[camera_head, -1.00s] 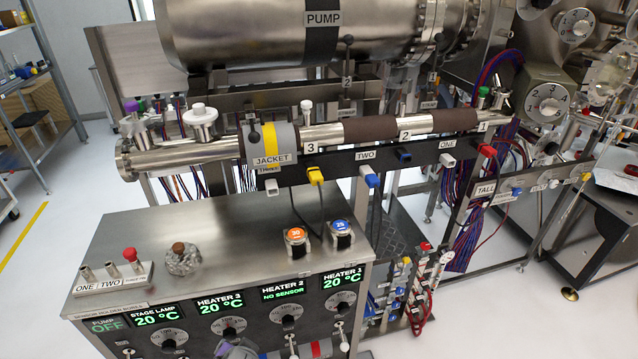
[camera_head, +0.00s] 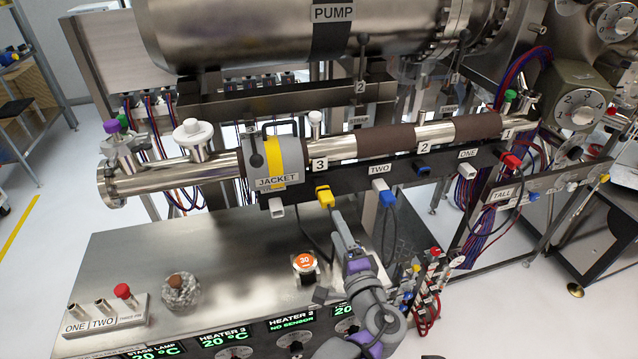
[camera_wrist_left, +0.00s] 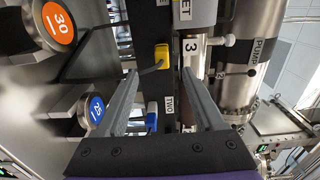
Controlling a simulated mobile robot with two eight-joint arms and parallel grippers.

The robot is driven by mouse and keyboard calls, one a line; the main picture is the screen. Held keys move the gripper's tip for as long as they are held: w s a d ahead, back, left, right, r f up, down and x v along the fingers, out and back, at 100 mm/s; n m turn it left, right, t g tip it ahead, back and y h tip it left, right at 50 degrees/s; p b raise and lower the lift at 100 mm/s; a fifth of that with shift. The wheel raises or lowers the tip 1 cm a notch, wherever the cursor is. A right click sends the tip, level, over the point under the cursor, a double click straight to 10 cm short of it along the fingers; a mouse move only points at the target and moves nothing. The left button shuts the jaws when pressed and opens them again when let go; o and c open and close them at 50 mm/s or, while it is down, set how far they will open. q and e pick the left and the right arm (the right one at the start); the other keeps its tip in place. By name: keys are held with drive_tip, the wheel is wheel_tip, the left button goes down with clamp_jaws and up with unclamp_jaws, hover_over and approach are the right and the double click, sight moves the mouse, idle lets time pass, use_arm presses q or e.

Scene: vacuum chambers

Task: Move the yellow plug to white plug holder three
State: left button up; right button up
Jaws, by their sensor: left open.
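The yellow plug (camera_head: 325,197) sits in the black rail below the jacketed tube, with a dark cable hanging from it. It also shows in the left wrist view (camera_wrist_left: 161,53), beyond and between the two fingers. A white holder (camera_head: 276,211) sits to its left on the rail under the JACKET label and looks empty; its own number label is not readable now. My left gripper (camera_head: 338,218) is open just below the yellow plug. In the left wrist view its fingers (camera_wrist_left: 160,75) are spread apart with nothing between their tips. My right gripper is not in view.
A white holder (camera_head: 381,187) by the TWO label holds a blue-and-white plug with a cable. Another white holder (camera_head: 466,170) is by ONE. The JACKET cuff (camera_head: 275,160) overhangs the left holder.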

sight(328, 205)
use_arm(q)
drive_tip(key=shift+w+d, duration=0.1)
drive_tip(key=shift+w, duration=0.05)
drive_tip(key=shift+r, duration=0.1)
drive_tip(key=shift+p+x, duration=0.3)
drive_tip(key=shift+x, duration=4.15)
clamp_jaws()
